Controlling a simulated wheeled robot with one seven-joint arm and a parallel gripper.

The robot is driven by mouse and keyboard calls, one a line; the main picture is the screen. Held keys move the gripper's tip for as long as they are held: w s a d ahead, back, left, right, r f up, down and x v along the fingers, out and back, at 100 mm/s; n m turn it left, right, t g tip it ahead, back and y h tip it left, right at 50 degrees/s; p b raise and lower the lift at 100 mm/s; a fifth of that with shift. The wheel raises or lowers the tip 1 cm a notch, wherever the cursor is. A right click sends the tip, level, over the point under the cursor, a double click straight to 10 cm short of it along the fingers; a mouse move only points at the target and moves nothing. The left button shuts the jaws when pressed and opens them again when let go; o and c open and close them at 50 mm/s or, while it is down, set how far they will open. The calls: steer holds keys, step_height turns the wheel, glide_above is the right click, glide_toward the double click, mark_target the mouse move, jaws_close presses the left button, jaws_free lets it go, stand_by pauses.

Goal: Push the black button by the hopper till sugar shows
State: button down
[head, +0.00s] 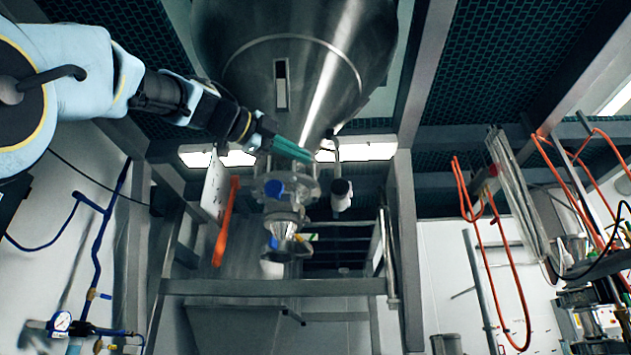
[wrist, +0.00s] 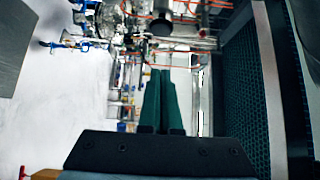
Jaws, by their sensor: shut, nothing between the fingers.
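The large steel hopper (head: 335,75) hangs at the top centre of the head view, its cone pointing down. I cannot pick out the black button in either view. My gripper (head: 311,158) has green fingers, held together and empty, in front of the cone's lower end. In the wrist view the fingers (wrist: 161,72) point away, side by side; I cannot tell whether they touch anything. No sugar is visible.
A white plate (head: 216,186) and an orange bar (head: 225,222) are left of the outlet. Orange hoses (head: 470,220) hang at right.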

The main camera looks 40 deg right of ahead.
steer(key=p, duration=0.5)
glide_toward(333, 186)
steer(key=s+d, duration=0.4)
steer(key=w+d+p, duration=0.2)
steer(key=d, duration=0.1)
steer(key=shift+r, duration=0.35)
steer(key=shift+w+d+f+p, duration=0.2)
steer(key=shift+w+d+p, duration=0.25)
steer(key=shift+p, duration=0.1)
steer(key=shift+w+d+f+b, duration=0.15)
steer(key=shift+w+d+b, duration=0.2)
steer(key=shift+w+b, duration=0.25)
steer(key=shift+w+d, duration=0.3)
steer(key=shift+w, duration=0.05)
steer(key=shift+b, duration=0.3)
